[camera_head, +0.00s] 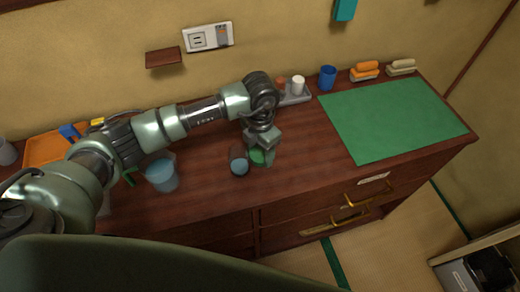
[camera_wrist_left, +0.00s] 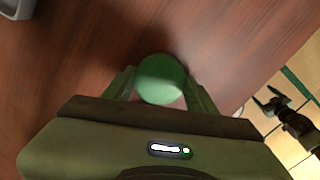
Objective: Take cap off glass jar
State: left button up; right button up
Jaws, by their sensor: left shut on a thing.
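My left gripper (camera_head: 262,150) is low over the front middle of the dresser top, shut on a round green cap (camera_head: 258,157). In the left wrist view the green cap (camera_wrist_left: 161,79) sits between both fingers. The fingers and cap hide what is below, so I cannot tell whether a jar is under the cap. A small glass jar (camera_head: 239,162) with a pale blue round face stands just left of the gripper. A dark claw-like shape (camera_wrist_left: 285,115) shows over the floor in the left wrist view; it may be my right gripper, but its jaws are unclear.
A larger glass with pale blue contents (camera_head: 162,173) stands to the left, near an orange tray (camera_head: 48,148). At the back are a grey tray (camera_head: 294,97) with small bottles and a blue cup (camera_head: 327,78). The green mat (camera_head: 392,119) at right is clear.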

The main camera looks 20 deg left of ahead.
aim_at(260, 154)
pick_arm(q)
jog(key=shift+f, duration=0.25)
jog(key=o, duration=1.6)
jog(key=shift+c, duration=0.2)
jog(key=shift+r, duration=0.55)
notch_tip(260, 154, up, 11)
jog(key=b, duration=0.3)
jog(key=shift+s, duration=0.1)
